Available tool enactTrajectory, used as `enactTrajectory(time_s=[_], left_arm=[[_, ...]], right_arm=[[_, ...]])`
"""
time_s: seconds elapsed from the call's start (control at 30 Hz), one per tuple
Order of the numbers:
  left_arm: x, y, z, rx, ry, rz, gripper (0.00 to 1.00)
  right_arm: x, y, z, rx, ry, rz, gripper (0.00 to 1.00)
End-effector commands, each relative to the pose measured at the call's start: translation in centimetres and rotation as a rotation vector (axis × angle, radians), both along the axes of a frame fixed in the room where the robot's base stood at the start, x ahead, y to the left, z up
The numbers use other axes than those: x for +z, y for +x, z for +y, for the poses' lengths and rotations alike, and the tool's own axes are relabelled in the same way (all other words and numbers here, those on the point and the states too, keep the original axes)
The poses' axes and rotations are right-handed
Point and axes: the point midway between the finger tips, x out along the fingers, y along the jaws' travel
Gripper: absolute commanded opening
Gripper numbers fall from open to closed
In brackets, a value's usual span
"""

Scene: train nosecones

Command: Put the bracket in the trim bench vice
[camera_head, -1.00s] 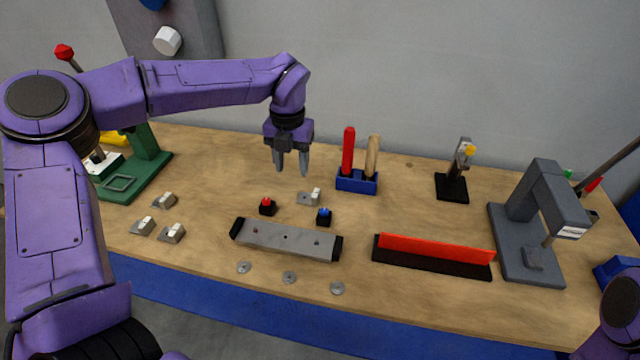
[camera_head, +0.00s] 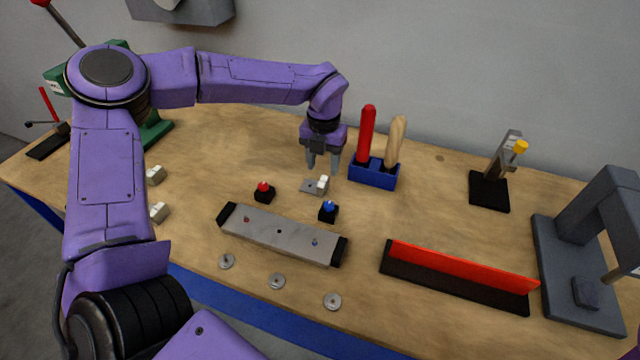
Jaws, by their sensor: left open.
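A small bracket, a flat grey plate with a whitish upright block (camera_head: 322,184), lies on the wooden bench near its middle. My left gripper (camera_head: 322,164) is open and empty, pointing down just behind and above this bracket; I cannot tell whether the fingertips touch anything. Two similar pieces (camera_head: 157,211) (camera_head: 155,175) lie further left, partly covered by my left arm. Which fixture is the trim bench vice I cannot tell for sure; a long grey bar with black ends (camera_head: 280,236) lies in front of the bracket. My right gripper is out of view.
A red-knobbed button (camera_head: 264,192) and a blue-knobbed one (camera_head: 328,211) stand near the bracket. A blue tool holder (camera_head: 373,175) is close right of my gripper. A red strip on a black base (camera_head: 455,284), a clamp (camera_head: 490,188) and a grey press (camera_head: 585,260) stand right. Several washers (camera_head: 276,281) lie in front.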

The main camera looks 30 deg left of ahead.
Motion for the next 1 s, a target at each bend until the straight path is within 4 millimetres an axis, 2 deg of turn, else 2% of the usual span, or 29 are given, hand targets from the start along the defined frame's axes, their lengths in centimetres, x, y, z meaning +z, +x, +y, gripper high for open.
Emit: enactTrajectory(time_s=[0.2,0.3,0.57,0.67,0.7,0.73,1.0], left_arm=[[-3.1,-0.1,0.0,-0.003,0.001,0.004,0.50],[-4.9,0.0,0.0,-0.003,0.001,0.002,0.50],[-5.6,0.0,-0.1,-0.003,0.000,-0.001,0.50],[-5.6,0.0,-0.1,-0.003,0.000,-0.001,0.21],[-5.6,0.0,-0.1,-0.003,0.000,-0.001,0.08],[-5.6,0.0,-0.1,-0.003,0.000,-0.001,0.00],[-5.5,0.0,-0.1,-0.003,0.000,-0.001,0.00]], right_arm=[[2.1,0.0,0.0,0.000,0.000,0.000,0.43],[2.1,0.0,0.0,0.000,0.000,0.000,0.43],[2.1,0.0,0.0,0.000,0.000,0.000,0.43],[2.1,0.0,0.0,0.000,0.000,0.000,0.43],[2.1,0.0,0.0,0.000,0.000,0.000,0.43],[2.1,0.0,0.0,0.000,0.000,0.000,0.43],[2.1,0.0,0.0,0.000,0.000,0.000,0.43]])
